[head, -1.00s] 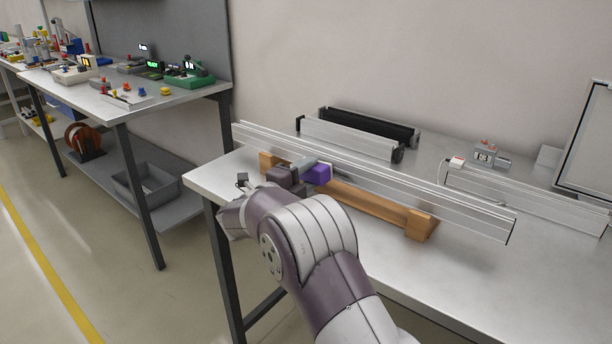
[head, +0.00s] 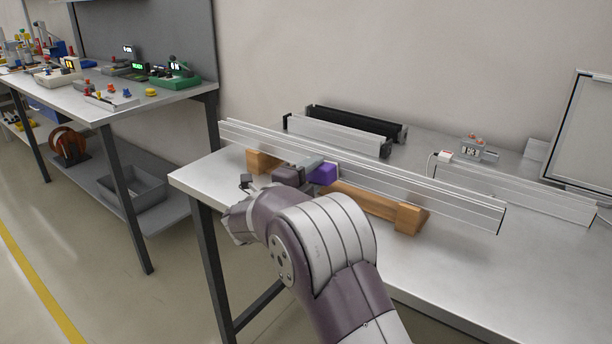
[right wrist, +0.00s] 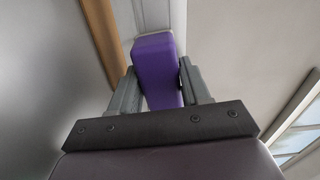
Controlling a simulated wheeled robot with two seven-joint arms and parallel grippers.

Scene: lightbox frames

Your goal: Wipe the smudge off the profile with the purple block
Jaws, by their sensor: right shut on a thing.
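The profile (head: 440,202) is a long silver aluminium bar lying across wooden supports (head: 408,218) on the bench. My right gripper (head: 312,170) is shut on the purple block (head: 325,174) at the front side of the profile, left of its middle. In the right wrist view the block (right wrist: 156,62) sits between the two grey fingers and sticks out past them. The block appears at or very near the profile's front face; contact is not clear. I cannot make out the smudge. My left gripper is not in view.
Behind the profile lie a black and silver unit (head: 340,133), a small device with a display (head: 473,149) and another silver bar (head: 520,192). The bench's front right (head: 480,270) is clear. A second bench (head: 60,95) with small parts stands at the left.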

